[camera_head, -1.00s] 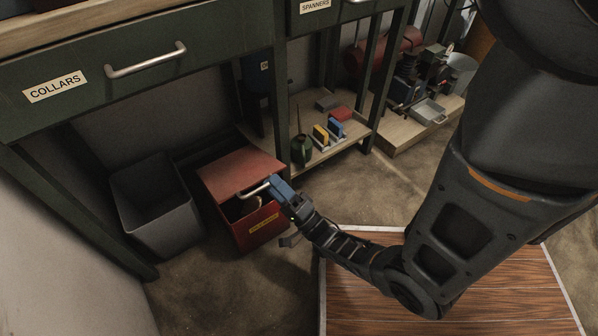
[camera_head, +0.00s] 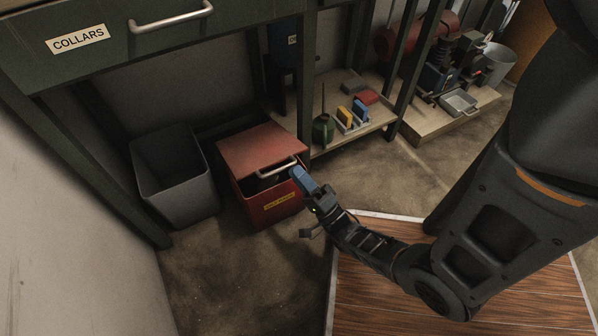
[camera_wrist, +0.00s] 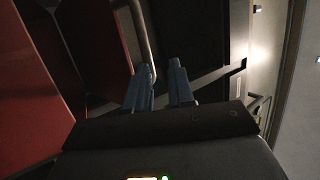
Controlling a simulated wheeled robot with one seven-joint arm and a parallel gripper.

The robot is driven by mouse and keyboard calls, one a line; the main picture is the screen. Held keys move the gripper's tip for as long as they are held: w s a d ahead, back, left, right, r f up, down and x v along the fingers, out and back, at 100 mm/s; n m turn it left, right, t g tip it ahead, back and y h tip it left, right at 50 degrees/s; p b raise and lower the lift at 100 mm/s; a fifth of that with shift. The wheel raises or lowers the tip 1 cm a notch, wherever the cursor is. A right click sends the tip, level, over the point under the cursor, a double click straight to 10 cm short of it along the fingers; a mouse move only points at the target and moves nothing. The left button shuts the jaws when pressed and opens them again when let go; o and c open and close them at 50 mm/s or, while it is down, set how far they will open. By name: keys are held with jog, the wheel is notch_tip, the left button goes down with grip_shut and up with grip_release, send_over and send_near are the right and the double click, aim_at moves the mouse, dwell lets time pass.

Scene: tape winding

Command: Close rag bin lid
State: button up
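The red rag bin (camera_head: 282,209) stands on the floor, with a yellow label on its front. Its red lid (camera_head: 258,147) is partly raised at the front, leaving a dark gap above the front wall. A pale bar handle (camera_head: 278,168) sits at the lid's front edge. My gripper (camera_head: 299,176) is at the handle's right end, its blue fingers pointing up toward it. In the wrist view, the two fingers (camera_wrist: 160,78) are apart, and the handle (camera_wrist: 143,36) ends close to the left finger. I cannot tell whether they touch. The bin's inside is mostly hidden.
A grey open bin (camera_head: 177,190) stands left of the rag bin. A green bench leg (camera_head: 306,80) rises behind it. A low shelf (camera_head: 345,136) holds a green oil can and small boxes. A wooden platform (camera_head: 450,290) lies at front right.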

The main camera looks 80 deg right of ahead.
jog(key=f+b, duration=0.1)
jog(key=s+a+f+b, duration=0.1)
jog(key=f, duration=0.1)
jog(key=a+f+b, duration=0.1)
jog(key=shift+s+a+f, duration=0.15)
jog(key=shift+s+a, duration=0.05)
jog(key=shift+s, duration=0.2)
dwell(0.9)
jog(key=s+a+r+n+g+y, duration=0.3)
jog(key=a+r+n+y, duration=0.4)
jog(key=a+r+n, duration=0.45)
jog(key=s+a+r+n+g+y, duration=0.2)
jog(key=a+r+n+y, duration=0.5)
jog(key=a+r+n, duration=0.5)
notch_tip(320, 180, up, 37)
jog(key=p, duration=3.5)
jog(key=shift+s+d, duration=0.15)
jog(key=shift+d, duration=0.25)
jog(key=shift+d+f, duration=0.1)
jog(key=shift+d, duration=0.05)
